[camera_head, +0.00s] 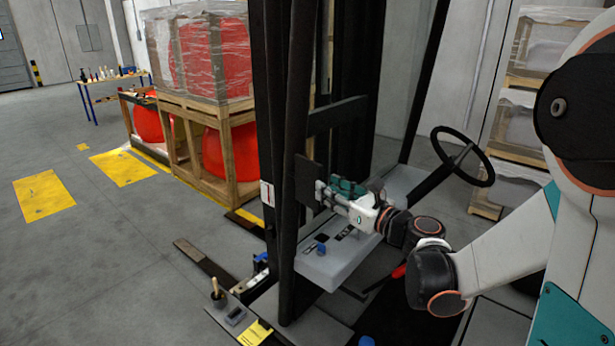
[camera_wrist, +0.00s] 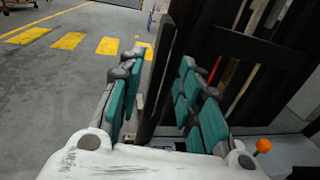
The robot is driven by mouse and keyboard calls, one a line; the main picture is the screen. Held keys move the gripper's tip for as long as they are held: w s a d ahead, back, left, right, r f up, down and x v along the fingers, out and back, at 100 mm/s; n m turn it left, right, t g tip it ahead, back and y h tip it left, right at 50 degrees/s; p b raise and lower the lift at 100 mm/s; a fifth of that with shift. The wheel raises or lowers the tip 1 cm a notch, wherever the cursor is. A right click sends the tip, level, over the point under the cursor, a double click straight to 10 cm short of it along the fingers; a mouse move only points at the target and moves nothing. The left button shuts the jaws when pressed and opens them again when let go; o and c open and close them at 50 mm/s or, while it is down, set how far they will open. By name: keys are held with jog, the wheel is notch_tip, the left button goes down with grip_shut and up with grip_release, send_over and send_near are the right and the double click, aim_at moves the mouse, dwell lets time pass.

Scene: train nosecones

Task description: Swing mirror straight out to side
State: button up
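The mirror (camera_head: 308,181) is a dark, flat rectangular panel beside the forklift's black front post (camera_head: 292,120) in the head view. In the wrist view the mirror (camera_wrist: 159,68) appears as a narrow dark upright plate, seen nearly edge-on. My gripper (camera_head: 327,190) is just right of the mirror in the head view. In the wrist view my gripper (camera_wrist: 157,68) is open, with teal-padded fingers on either side of the plate and visible gaps to both. Whether the fingertips reach past its edge is hard to tell. The mirror's mount is not clearly visible.
The forklift's steering wheel (camera_head: 462,157) and grey console (camera_head: 335,258) lie near my arm. Wooden crates with red nosecones (camera_head: 205,60) stand behind the mast. Open floor with yellow markings (camera_head: 42,195) lies to the left.

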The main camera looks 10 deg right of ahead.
aim_at(296, 170)
jog(key=x, duration=0.8)
jog(key=shift+w+a, duration=0.15)
jog(key=shift+w, duration=0.15)
jog(key=shift+c, duration=0.6)
grip_shut()
